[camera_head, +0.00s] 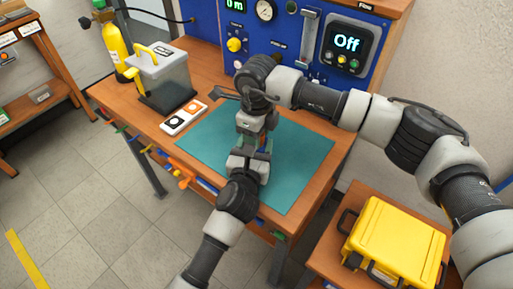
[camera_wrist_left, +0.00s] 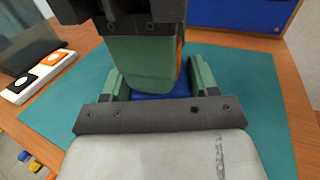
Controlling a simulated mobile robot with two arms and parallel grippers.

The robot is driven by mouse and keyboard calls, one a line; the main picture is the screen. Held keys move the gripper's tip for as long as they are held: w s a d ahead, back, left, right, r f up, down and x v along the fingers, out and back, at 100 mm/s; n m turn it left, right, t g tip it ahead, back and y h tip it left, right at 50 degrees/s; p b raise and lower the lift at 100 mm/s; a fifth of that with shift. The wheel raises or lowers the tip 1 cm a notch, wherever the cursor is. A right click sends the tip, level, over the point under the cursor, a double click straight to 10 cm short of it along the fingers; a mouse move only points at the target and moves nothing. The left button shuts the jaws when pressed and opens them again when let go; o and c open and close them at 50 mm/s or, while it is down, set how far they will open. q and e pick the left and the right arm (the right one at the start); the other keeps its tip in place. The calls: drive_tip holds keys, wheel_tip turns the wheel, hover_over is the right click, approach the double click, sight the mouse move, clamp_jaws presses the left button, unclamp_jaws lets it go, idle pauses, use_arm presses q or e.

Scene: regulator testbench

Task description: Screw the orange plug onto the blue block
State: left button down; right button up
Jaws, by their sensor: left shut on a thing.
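My left gripper (camera_wrist_left: 160,82) is shut on the blue block (camera_wrist_left: 160,96), which shows between its green fingers in the left wrist view. In the head view the left gripper (camera_head: 250,155) is over the teal mat. My right gripper (camera_head: 257,128) is directly above the left one, pointing down; one of its broad green fingers (camera_wrist_left: 140,62) fills the middle of the left wrist view. A thin strip of the orange plug (camera_wrist_left: 180,57) shows beside that finger, above the blue block. The finger hides most of the plug, its contact with the block and the right gripper's opening.
The teal mat (camera_head: 205,140) lies on the wooden bench, mostly clear. A white tray (camera_head: 172,128) with orange and black patches is left of it, near a grey bin with a yellow handle (camera_head: 170,75). The blue panel (camera_head: 275,38) stands behind. A yellow case (camera_head: 395,240) sits at right.

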drive_tip(key=shift+m, duration=0.3)
drive_tip(key=o, duration=1)
drive_tip(key=shift+r, duration=2.25)
